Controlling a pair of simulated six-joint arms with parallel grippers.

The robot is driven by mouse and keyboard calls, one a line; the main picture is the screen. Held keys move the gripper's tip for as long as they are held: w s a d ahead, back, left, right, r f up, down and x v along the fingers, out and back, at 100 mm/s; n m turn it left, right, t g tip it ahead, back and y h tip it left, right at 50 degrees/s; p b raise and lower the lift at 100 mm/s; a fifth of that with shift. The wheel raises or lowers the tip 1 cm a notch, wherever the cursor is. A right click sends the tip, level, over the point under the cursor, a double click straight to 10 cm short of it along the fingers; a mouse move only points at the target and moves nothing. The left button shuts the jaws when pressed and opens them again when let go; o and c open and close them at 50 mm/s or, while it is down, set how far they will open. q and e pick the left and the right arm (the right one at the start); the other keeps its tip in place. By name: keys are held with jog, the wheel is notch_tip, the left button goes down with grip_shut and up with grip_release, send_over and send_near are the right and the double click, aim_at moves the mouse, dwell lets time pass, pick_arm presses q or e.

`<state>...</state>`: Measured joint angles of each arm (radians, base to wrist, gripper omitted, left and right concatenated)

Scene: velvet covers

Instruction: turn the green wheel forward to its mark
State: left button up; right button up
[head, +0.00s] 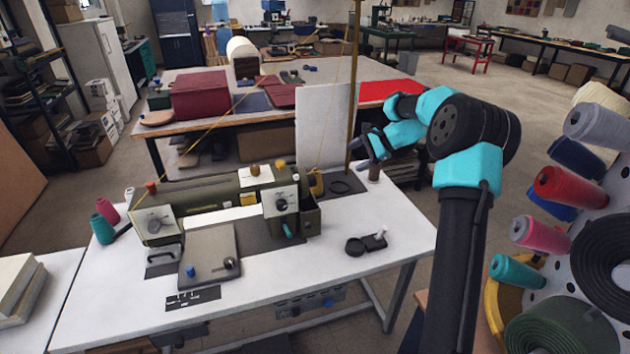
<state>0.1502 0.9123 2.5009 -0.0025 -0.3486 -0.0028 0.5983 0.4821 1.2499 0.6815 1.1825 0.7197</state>
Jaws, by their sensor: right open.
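An olive-green sewing machine (205,207) stands on the white table (360,285). A rounded olive-yellow part (316,183) shows at its right end. I cannot tell whether this is the green wheel, and I cannot make out a mark. A small teal lever (288,230) sits low on the front of the machine's right end. My right gripper (368,150) is open and empty, above and to the right of that end, apart from the machine. My left gripper is not in view.
A white upright panel (322,125) and a tall brass-coloured pole (354,80) stand behind the machine's right end. Small black items (366,244) lie on the table to its right. Thread cones (570,187) fill a rack at far right. The table's right front is mostly clear.

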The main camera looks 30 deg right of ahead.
aim_at(315, 180)
dwell(0.3)
jog(key=x, duration=1.7)
jog(key=shift+w+a, duration=0.2)
jog(key=c, duration=0.9)
jog(key=shift+t, duration=0.3)
